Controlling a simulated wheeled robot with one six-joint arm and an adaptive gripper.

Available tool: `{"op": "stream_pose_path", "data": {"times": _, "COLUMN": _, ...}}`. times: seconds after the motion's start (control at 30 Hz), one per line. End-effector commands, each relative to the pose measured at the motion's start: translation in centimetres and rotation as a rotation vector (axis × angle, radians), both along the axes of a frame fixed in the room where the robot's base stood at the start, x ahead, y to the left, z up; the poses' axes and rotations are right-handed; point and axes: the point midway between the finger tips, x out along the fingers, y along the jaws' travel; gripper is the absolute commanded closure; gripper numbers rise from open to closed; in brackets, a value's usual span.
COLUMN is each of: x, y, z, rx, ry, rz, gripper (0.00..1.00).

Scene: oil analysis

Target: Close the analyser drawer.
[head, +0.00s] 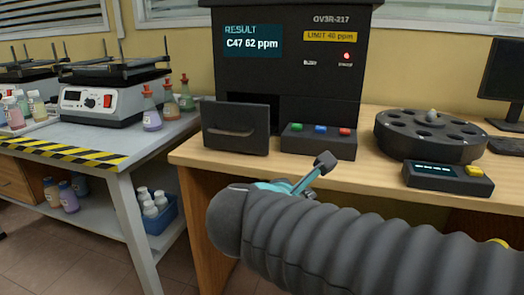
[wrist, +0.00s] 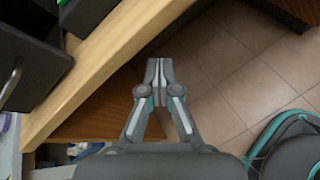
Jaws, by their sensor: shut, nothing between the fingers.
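The analyser (head: 290,70) is a dark box on the wooden bench, with a screen reading "C47 62 ppm" and a lit red light. Its drawer (head: 235,129) stands pulled out at the lower left, with a grey bar handle on its front. The drawer front also shows at the left edge of the wrist view (wrist: 18,60). My gripper (wrist: 157,66) is shut and empty, beyond the bench's front edge and over the floor. It is apart from the drawer. In the head view my gripper (head: 325,162) shows partly behind my arm, right of the drawer and below the button box.
A button box (head: 318,142) with green, blue and red buttons sits right of the drawer. A round sample carousel (head: 430,135) and a small display unit (head: 447,179) stand further right. A grey table (head: 100,140) with flasks and shakers is at left. Floor (wrist: 235,80) in front is clear.

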Motion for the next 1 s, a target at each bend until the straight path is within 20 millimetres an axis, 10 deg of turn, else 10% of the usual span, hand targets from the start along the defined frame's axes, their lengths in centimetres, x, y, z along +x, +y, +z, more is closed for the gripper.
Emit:
{"op": "stream_pose_path", "data": {"times": 0.2, "x": 2.3, "y": 8.6, "z": 3.9, "rx": -0.468, "ry": -0.088, "rz": 0.275, "gripper": 1.00}}
{"op": "stream_pose_path", "data": {"times": 0.37, "x": 2.4, "y": 11.7, "z": 5.7, "rx": -0.622, "ry": -0.137, "rz": 0.342, "gripper": 1.00}}
{"op": "stream_pose_path", "data": {"times": 1.0, "x": 9.6, "y": 9.4, "z": 6.0, "rx": -0.651, "ry": -0.144, "rz": 0.346, "gripper": 1.00}}
